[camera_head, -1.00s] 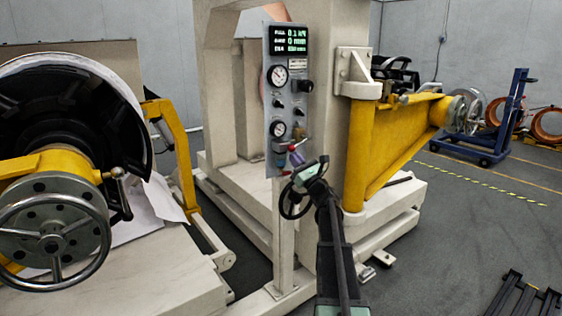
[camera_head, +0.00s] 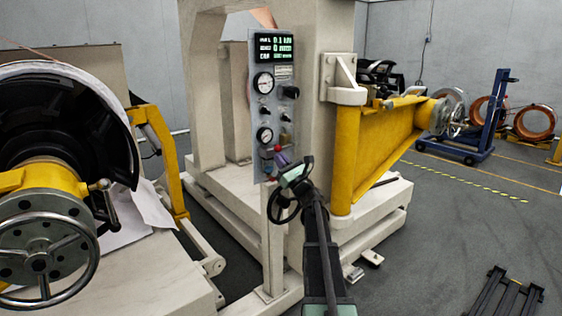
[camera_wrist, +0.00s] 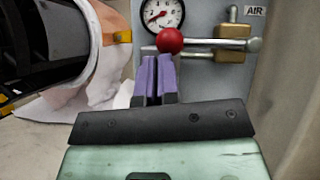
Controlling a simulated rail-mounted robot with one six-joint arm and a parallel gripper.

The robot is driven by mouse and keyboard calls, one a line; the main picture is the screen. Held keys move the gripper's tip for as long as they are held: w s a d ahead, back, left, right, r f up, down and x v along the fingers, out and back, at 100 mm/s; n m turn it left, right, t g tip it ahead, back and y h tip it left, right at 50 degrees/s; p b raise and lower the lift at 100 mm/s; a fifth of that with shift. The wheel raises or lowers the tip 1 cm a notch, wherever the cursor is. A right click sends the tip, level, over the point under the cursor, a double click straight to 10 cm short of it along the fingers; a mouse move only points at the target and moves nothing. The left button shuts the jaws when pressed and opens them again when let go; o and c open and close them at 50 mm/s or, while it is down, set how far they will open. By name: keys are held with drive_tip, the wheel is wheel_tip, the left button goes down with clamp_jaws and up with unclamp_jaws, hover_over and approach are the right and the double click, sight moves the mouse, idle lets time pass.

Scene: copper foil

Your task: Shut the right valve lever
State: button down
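The valve lever is a silver rod with a red ball knob (camera_wrist: 170,40) at its left end. It points left from a brass valve body (camera_wrist: 232,43) on the grey panel in the wrist view. In the head view the red knob (camera_head: 277,148) is small, near the panel's lower right. My gripper (camera_wrist: 157,62) has purple fingers, close together with only a narrow slit between them. Their tips are right below the knob in the picture. I cannot tell whether they touch it. No other valve lever shows clearly. My gripper also shows in the head view (camera_head: 283,158).
A gauge (camera_wrist: 162,14) sits above the knob. The panel (camera_head: 257,110) is mounted in front of a cream machine frame. A yellow swing arm (camera_head: 375,150) is to the right, and a handwheel (camera_head: 40,262) and reel are at left.

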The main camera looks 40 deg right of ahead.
drive_tip(key=shift+a, duration=0.1)
drive_tip(key=s+a+f+b, duration=0.1)
drive_tip(key=s+f+b, duration=0.8)
drive_tip(key=shift+a+f, duration=0.15)
drive_tip(key=shift+a, duration=0.2)
